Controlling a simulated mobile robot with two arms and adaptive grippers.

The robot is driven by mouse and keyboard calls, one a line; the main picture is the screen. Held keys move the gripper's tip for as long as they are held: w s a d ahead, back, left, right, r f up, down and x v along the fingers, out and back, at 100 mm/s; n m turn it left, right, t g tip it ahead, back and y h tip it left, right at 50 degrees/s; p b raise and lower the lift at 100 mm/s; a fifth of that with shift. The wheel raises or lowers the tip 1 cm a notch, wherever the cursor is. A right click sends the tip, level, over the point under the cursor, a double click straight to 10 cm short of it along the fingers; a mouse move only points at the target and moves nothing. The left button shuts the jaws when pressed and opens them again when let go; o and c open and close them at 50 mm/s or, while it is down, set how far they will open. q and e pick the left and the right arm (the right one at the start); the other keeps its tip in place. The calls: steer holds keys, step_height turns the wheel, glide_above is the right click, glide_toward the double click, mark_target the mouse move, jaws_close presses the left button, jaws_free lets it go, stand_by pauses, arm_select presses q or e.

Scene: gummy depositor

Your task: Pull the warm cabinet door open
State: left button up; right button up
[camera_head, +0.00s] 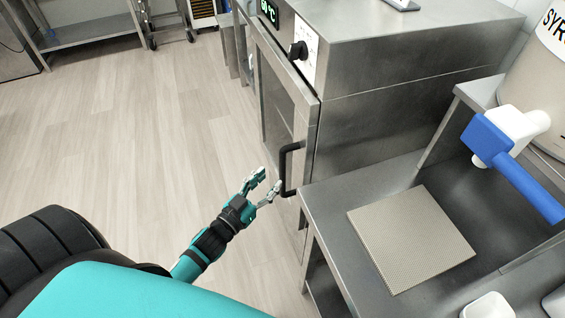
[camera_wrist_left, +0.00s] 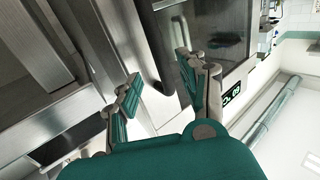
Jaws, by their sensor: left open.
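The warm cabinet (camera_head: 375,105) is a steel box with a glass-panelled door (camera_head: 279,92) on its left face. The door looks shut or nearly so. A black bar handle (camera_head: 286,168) stands upright near the door's edge; it also shows as a dark bar in the left wrist view (camera_wrist_left: 149,50). My left gripper (camera_head: 268,181) is open and empty beside the handle's lower part. In the left wrist view its two fingers (camera_wrist_left: 158,80) appear on either side of the bar's end. I cannot tell whether they touch it. My right gripper is out of view.
A steel counter (camera_head: 330,215) with a ridged beige mat (camera_head: 410,238) stands right of the handle, its edge close to my gripper. A syrup container (camera_head: 540,85) with a blue tap lever (camera_head: 520,178) is farther right. The floor (camera_head: 140,130) left of the door is clear.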

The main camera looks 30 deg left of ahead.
mark_target(281, 168)
arm_select(q)
steer(key=w, duration=0.4)
steer(key=w+d, duration=0.1)
steer(key=w, duration=0.2)
steer(key=shift+w+p, duration=0.1)
steer(key=shift+p, duration=0.25)
jaws_close()
steer(key=shift+f, duration=0.2)
